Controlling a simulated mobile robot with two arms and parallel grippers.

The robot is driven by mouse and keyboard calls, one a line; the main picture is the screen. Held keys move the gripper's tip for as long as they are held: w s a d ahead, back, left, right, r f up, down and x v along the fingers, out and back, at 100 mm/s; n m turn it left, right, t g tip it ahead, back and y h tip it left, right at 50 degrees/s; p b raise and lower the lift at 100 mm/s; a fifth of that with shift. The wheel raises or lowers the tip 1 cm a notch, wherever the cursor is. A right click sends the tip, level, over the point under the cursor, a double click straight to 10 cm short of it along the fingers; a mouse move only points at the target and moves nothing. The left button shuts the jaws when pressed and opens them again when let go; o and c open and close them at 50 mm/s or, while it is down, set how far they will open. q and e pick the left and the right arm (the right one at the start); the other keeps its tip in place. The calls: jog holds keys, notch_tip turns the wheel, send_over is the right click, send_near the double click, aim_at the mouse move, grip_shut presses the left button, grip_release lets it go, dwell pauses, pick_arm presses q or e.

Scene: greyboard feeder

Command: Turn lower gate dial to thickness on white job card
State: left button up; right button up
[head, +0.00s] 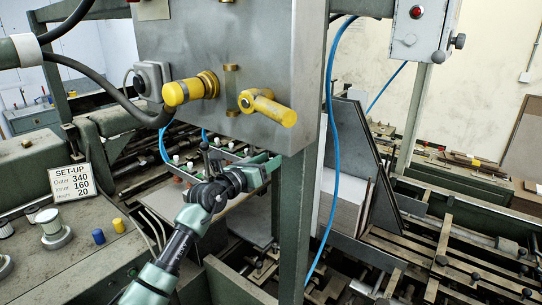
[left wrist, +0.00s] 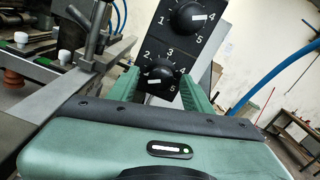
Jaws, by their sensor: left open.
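The white job card (head: 72,182) stands on the green console at left in the head view. It reads SET-UP with 340, 160 and 20; its small row labels are hard to read. In the left wrist view, the lower gate dial (left wrist: 163,83) is a black knob on a black panel with a numbered scale. Its white mark lies on the knob's left side, near the 1. My left gripper (head: 270,165) is open; in the left wrist view its green fingers (left wrist: 159,84) appear on either side of the lower dial. Contact cannot be told. The head view hides this dial.
An upper dial (left wrist: 188,18) sits above the lower one, its white mark towards the 4. In the head view a grey box (head: 225,60) with yellow handles (head: 268,107) hangs above my left gripper. A green post (head: 292,230) and blue hose (head: 335,130) are close by at right.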

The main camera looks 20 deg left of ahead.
pick_arm(q)
jog(key=shift+w+d, duration=0.15)
jog(key=shift+w, duration=0.2)
grip_shut()
